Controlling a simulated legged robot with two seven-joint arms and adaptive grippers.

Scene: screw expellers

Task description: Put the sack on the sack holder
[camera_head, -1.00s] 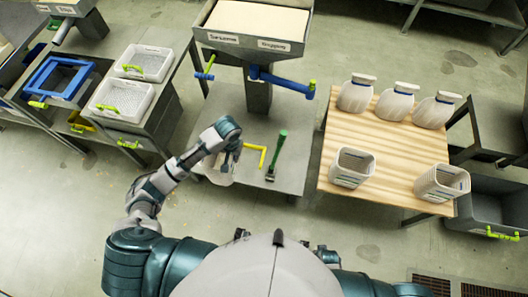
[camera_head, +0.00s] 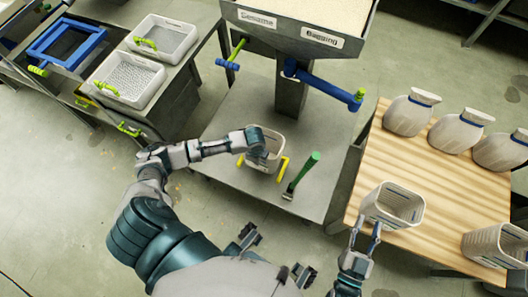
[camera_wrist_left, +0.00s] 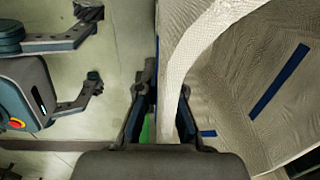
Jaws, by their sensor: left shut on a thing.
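An open whitish sack (camera_head: 270,160) stands on the metal platform (camera_head: 235,125), between the yellow arms of the sack holder (camera_head: 281,170). My left gripper (camera_head: 256,140) is at this sack's rim, partly hidden by its own wrist in the head view. In the left wrist view, the sack (camera_wrist_left: 265,75) with blue stripes fills the right side, and the left gripper (camera_wrist_left: 165,100) is shut on its rim. I cannot tell whether the sack hangs on the yellow arms. My right gripper (camera_head: 366,227) is open and empty, beside another open sack (camera_head: 393,207) on the wooden table.
The wooden table (camera_head: 365,175) also holds several closed sacks (camera_head: 408,112) and another open one (camera_head: 495,245). A green-handled tool (camera_head: 302,175) stands right of the holder. The hopper (camera_head: 300,30) with blue levers is above the platform. White trays (camera_head: 128,80) sit at left.

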